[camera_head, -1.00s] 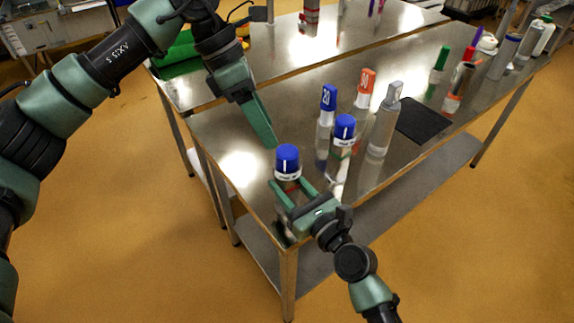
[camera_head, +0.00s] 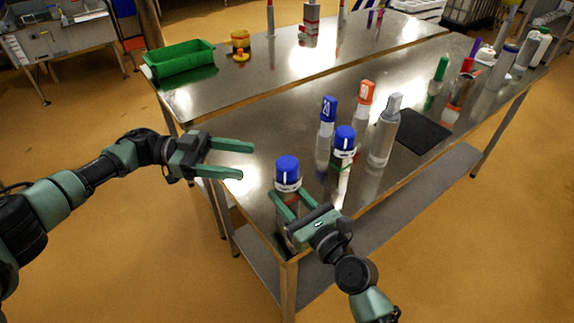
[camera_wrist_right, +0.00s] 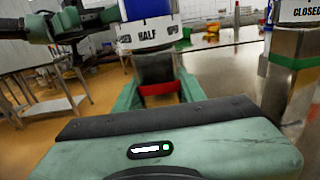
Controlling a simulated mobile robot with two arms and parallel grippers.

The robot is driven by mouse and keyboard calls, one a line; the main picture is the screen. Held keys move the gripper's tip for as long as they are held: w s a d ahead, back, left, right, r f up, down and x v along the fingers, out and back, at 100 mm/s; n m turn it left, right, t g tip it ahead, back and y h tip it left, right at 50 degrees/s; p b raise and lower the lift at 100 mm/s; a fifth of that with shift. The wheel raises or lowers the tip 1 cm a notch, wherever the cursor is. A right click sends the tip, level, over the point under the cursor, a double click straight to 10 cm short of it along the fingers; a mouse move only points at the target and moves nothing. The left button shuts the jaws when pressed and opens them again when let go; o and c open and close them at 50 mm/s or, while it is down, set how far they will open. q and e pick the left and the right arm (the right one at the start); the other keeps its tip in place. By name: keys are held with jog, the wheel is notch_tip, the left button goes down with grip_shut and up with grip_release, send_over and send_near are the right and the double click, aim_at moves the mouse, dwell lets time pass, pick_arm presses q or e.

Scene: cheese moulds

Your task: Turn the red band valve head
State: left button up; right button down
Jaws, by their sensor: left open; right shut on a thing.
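The red band valve stands at the near left corner of the table; its blue head (camera_head: 287,168) carries a white mark. In the right wrist view its red band (camera_wrist_right: 160,88) shows below a white ring (camera_wrist_right: 148,35) reading "HALF". My right gripper (camera_head: 290,198) is shut on the valve's body, below the head. My left gripper (camera_head: 246,159) is open and empty, to the left of the head and apart from it, fingers pointing right. A second blue-headed valve (camera_head: 344,138) stands to the right; in the wrist view it has a green band (camera_wrist_right: 294,63) and reads "CLOSED".
A green bin (camera_head: 180,58) sits on the back table. The table left of the bottles is clear.

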aim_at(287, 167)
pick_arm(q)
jog(key=d, duration=0.3)
jog(key=s+d, duration=0.1)
jog(key=d, duration=0.3)
jog(key=s+d, duration=0.1)
jog(key=d, duration=0.3)
jog(key=shift+s, duration=0.1)
jog(key=shift+c, duration=0.3)
jog(key=c, duration=1.3)
